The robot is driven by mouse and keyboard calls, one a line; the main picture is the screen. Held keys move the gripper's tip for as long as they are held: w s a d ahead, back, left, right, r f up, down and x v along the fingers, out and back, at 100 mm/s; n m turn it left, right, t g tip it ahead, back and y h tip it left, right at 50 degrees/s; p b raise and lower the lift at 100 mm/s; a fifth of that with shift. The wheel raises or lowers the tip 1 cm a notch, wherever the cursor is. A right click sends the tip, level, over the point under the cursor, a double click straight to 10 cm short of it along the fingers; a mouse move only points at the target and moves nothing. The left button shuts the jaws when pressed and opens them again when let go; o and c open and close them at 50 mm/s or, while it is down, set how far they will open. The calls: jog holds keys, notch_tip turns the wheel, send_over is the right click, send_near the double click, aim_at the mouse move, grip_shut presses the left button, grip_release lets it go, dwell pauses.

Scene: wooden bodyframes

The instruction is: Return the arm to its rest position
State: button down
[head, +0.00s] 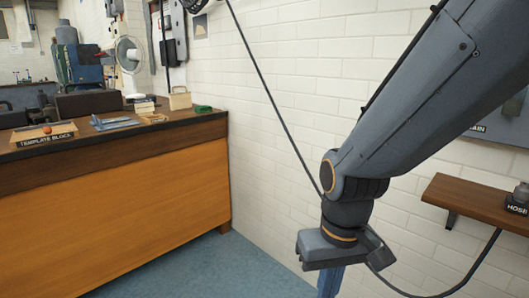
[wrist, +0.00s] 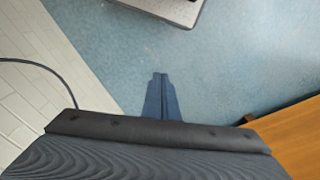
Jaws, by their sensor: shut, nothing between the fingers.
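My gripper (wrist: 160,78) points down at the blue floor in the wrist view, its two blue-grey fingers together with nothing between them. In the head view my arm comes down from the upper right, and the gripper (head: 330,284) hangs at the bottom edge, where its fingertips are cut off. It is in front of the white brick wall (head: 290,140), to the right of the wooden bench (head: 120,215), and apart from both.
The bench carries a template block (head: 44,134), a white fan (head: 130,58) and a green item (head: 202,108). Blue floor (head: 200,268) is clear between bench and wall.

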jog(key=s+d+r+m+p, duration=0.2)
jog(key=d+r+p, duration=0.6)
jog(key=p, duration=0.3)
jog(key=shift+r+h, duration=0.3)
jog(key=shift+r, duration=0.45)
